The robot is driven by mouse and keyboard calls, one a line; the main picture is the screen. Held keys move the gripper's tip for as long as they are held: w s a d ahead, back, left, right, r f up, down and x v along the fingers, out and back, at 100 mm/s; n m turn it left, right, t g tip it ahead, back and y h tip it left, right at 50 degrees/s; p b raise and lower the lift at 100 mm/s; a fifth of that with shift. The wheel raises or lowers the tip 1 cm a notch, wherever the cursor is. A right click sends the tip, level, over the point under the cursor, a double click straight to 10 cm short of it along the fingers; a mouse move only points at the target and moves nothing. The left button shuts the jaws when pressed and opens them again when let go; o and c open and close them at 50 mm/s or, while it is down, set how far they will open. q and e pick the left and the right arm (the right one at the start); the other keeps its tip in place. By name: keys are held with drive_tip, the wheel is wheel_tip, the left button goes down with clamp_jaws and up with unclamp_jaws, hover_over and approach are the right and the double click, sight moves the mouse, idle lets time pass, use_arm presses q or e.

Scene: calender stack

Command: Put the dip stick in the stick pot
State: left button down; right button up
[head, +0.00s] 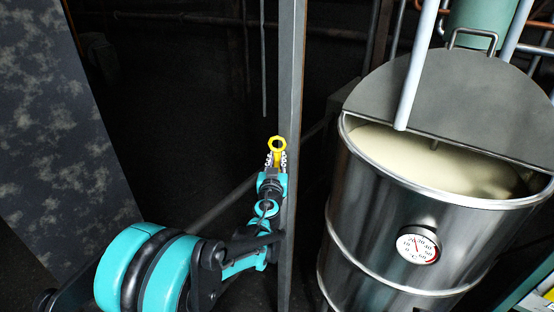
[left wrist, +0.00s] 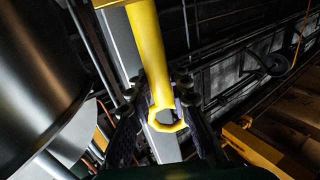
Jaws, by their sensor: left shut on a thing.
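The dip stick (head: 278,143) is yellow with a ring at its end. My left gripper (head: 276,161) is shut on it near the ring, beside a grey upright post. In the left wrist view the stick's yellow shaft (left wrist: 149,50) runs up out of the picture, and its ring shows between the fingers of my left gripper (left wrist: 163,100). The stick's far end is out of view there. I cannot make out a stick pot for certain in either view. My right gripper is not in view.
A steel vat (head: 365,220) with pale liquid, a half lid (head: 450,92) and a dial (head: 418,245) stands on the right. The grey post (head: 292,70) stands between it and my left arm. A mottled grey panel (head: 60,130) is at the left.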

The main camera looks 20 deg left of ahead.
use_arm(q)
drive_tip(key=c, duration=1.3)
unclamp_jaws()
drive_tip(key=s+d, duration=0.2)
drive_tip(key=s, duration=1)
wheel_tip(320, 180, up, 9)
drive_tip(key=p, duration=0.7)
